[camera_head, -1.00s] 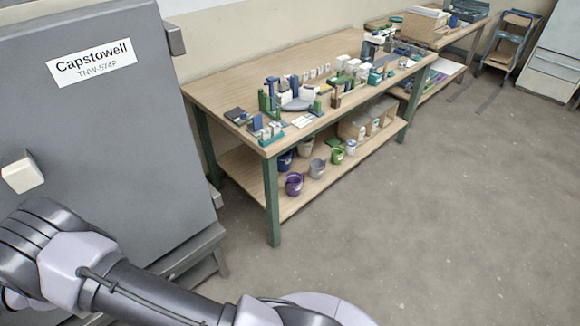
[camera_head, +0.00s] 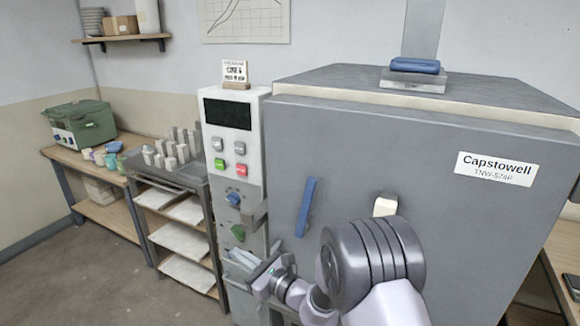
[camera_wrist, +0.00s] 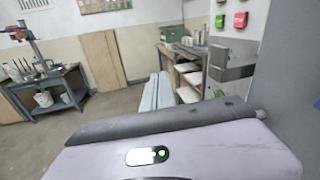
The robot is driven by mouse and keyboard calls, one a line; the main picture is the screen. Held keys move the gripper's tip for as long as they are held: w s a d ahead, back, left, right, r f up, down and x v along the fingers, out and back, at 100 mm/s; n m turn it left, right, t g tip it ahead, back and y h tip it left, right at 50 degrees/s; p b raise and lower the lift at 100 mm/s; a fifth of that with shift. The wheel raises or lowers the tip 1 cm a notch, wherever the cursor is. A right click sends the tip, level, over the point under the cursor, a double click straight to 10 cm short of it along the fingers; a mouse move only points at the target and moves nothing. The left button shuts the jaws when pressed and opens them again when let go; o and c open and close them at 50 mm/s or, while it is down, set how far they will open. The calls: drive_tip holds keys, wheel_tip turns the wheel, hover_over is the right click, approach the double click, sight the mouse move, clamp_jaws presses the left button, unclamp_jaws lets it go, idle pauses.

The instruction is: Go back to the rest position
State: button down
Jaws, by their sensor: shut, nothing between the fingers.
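My gripper (camera_head: 240,257) is low in front of the grey kiln (camera_head: 400,150), near the lower part of its control column (camera_head: 235,140). Its fingers are together and empty. In the wrist view my gripper (camera_wrist: 158,82) points out over the floor, with its pale fingers side by side and nothing between them. The kiln door is shut, with a blue handle (camera_head: 306,207) and a pale knob (camera_head: 385,205) on its front. My arm hides part of the door's lower front.
A rack with shelves (camera_head: 180,215) stands left of the control column. A wooden bench (camera_head: 105,200) with a green case (camera_head: 82,124) and several cups is farther left. In the wrist view a dark bench (camera_wrist: 50,90) stands at left. The floor (camera_head: 75,280) at front left is clear.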

drive_tip(key=s+r+n+g+y, duration=0.1)
drive_tip(key=s+r+n+g, duration=0.4)
drive_tip(key=r, duration=0.3)
drive_tip(key=s+d+r+n+g+h, duration=0.1)
drive_tip(key=s+d+r+n, duration=0.15)
drive_tip(key=s, duration=0.35)
drive_tip(key=s+d+r+n+g+h, duration=0.1)
drive_tip(key=s+n, duration=0.2)
drive_tip(key=s, duration=0.2)
drive_tip(key=s+d+r+n+g+h, duration=0.1)
drive_tip(key=s+r+n, duration=0.15)
drive_tip(key=s, duration=0.35)
drive_tip(key=s+d+f+n+t+h, duration=0.1)
drive_tip(key=s+d+n+h, duration=0.2)
drive_tip(key=d, duration=0.7)
drive_tip(key=s+d+f+n+t+h, duration=0.1)
drive_tip(key=s+d+n+t+h, duration=0.1)
drive_tip(key=s+d+h, duration=0.5)
drive_tip(key=s+d+n, duration=0.1)
drive_tip(key=d, duration=0.3)
drive_tip(key=shift+s+f+n, duration=0.2)
drive_tip(key=shift+s+n, duration=0.1)
drive_tip(key=shift+s, duration=0.1)
